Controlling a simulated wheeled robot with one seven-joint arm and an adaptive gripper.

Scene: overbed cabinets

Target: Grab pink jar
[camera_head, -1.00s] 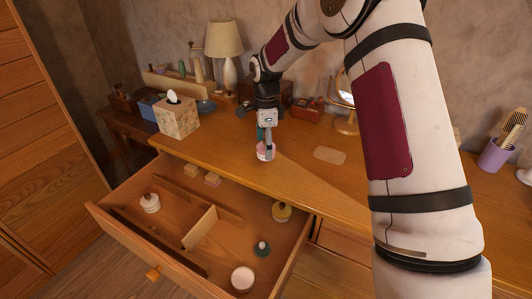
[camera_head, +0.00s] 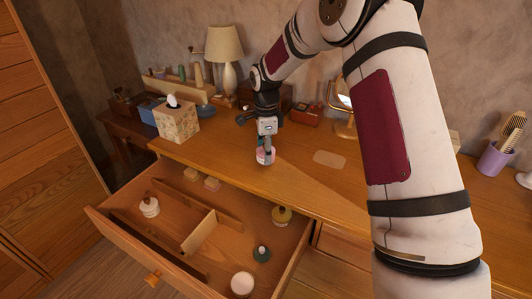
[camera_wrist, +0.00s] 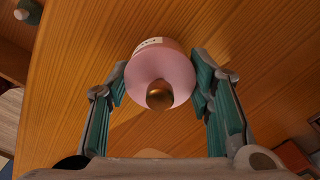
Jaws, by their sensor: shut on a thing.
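The pink jar (camera_head: 265,157) is on or just above the wooden dresser top (camera_head: 290,160), near its front edge; I cannot tell whether its base touches the wood. My gripper (camera_head: 266,149) comes down on it from above. In the wrist view the pink jar (camera_wrist: 161,72) shows its pink top with a round brass-coloured knob and a pale label on its side. The gripper (camera_wrist: 160,85) has its two teal-padded fingers on either side of the jar, shut on it.
An open drawer (camera_head: 215,262) below holds dividers, a white jar (camera_head: 149,206), a yellow jar (camera_head: 282,215) and a dark green jar (camera_head: 261,254). A tissue box (camera_head: 177,121) and lamp (camera_head: 226,62) stand left. A purple cup (camera_head: 494,158) stands far right.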

